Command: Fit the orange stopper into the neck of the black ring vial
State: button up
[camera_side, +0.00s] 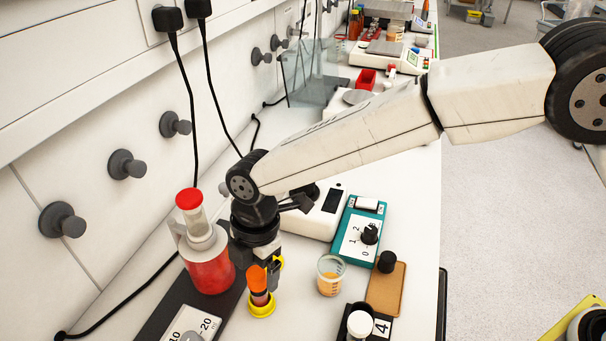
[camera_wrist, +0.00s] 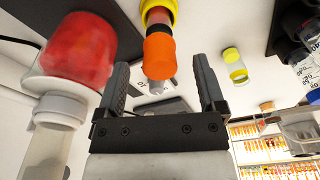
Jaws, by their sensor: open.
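The orange stopper (camera_side: 256,278) sits upright on a small vial with dark red contents, in a yellow ring (camera_side: 262,309). In the wrist view, the orange stopper (camera_wrist: 159,54) lies between the jaws, with the yellow ring behind it. My gripper (camera_wrist: 161,72) is open, one finger on each side of the stopper, with gaps visible. In the side view, my gripper (camera_side: 268,272) points down just behind the stopper. A small pale-topped vial (camera_side: 358,324) with black around it, apparently the black ring vial, stands at the bottom edge, partly cut off.
A large red-filled container (camera_side: 208,270) with a red-capped tube stands close left of my gripper. A beaker (camera_side: 329,277) of orange liquid, a teal control box (camera_side: 360,232) and a brown pad (camera_side: 386,291) with a black knob-like piece (camera_side: 387,262) are to the right.

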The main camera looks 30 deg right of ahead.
jog(key=shift+w+d+r, duration=0.1)
jog(key=shift+d+r, duration=0.1)
jog(key=shift+r, duration=1.25)
jog(key=shift+d+r, duration=0.15)
jog(key=shift+r, duration=1.25)
jog(key=w+d+f+m+t, duration=0.1)
jog(key=d+m+t, duration=0.1)
jog(key=d+m, duration=1.5)
jog(key=s+d+f+m, duration=0.1)
jog(key=s+d+m, duration=0.1)
jog(key=d, duration=0.4)
jog(key=s+d+f+m, duration=0.1)
jog(key=s+d+m, duration=0.1)
jog(key=s+d, duration=0.3)
jog(key=s+d+f+m+t+h, duration=0.1)
jog(key=s+d+m, duration=0.1)
jog(key=d, duration=0.7)
jog(key=shift+s+d+f, duration=0.15)
jog(key=shift+s+f, duration=0.05)
jog(key=shift+s, duration=0.55)
